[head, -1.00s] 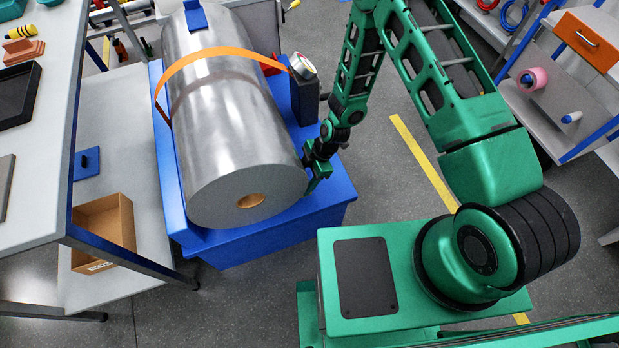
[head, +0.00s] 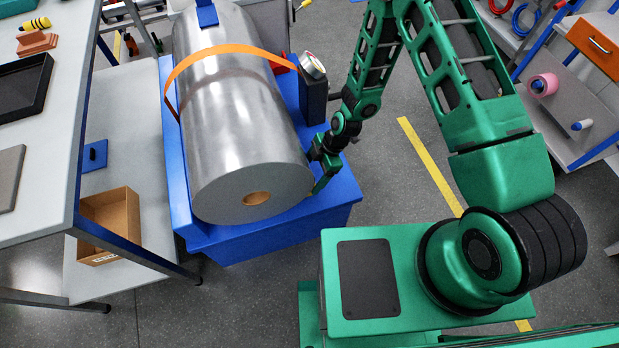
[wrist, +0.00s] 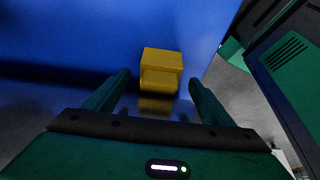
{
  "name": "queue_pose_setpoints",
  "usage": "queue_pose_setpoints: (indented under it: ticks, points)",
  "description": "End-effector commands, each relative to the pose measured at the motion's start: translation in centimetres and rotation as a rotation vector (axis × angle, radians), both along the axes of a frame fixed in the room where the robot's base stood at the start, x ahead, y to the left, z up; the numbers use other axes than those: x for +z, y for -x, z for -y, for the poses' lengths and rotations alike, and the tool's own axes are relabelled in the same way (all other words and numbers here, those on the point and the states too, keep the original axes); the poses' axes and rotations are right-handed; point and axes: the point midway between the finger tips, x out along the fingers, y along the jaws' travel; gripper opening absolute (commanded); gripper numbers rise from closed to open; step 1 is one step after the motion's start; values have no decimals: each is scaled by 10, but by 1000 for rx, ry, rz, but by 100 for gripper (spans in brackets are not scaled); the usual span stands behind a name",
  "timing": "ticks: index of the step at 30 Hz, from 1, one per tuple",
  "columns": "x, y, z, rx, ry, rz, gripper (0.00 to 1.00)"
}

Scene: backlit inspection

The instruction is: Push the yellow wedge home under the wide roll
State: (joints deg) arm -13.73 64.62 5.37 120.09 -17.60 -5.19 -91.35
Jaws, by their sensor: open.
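The wide roll (head: 235,115) is a big silver cylinder lying on a blue cradle (head: 265,240), with an orange strap over it. The yellow wedge (wrist: 161,62) shows in the wrist view as a small yellow block against a blue surface. It lies ahead of my gripper, between the two finger lines. My gripper (wrist: 158,84) is open, with one green finger on each side and nothing held. I cannot tell whether the fingers touch the wedge.
A black post (head: 313,97) with a round head stands on the cradle's right side. A workbench (head: 50,190) is at the left, with a cardboard box (head: 110,225) on its lower shelf. Open floor with a yellow line (head: 430,165) lies right of the cradle.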

Motion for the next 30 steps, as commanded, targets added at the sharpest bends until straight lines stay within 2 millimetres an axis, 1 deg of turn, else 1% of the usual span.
queue_pose_setpoints:
  ticks: [1,6,12,18,30]
  points:
    - [10,-3,3,-1,-1,3,76]
    - [38,-6,15,0,-1,2,76]
    - [62,-9,24,1,1,2,76]
    - [71,-9,29,1,0,-1,76]
    - [71,-9,29,2,0,-1,76]
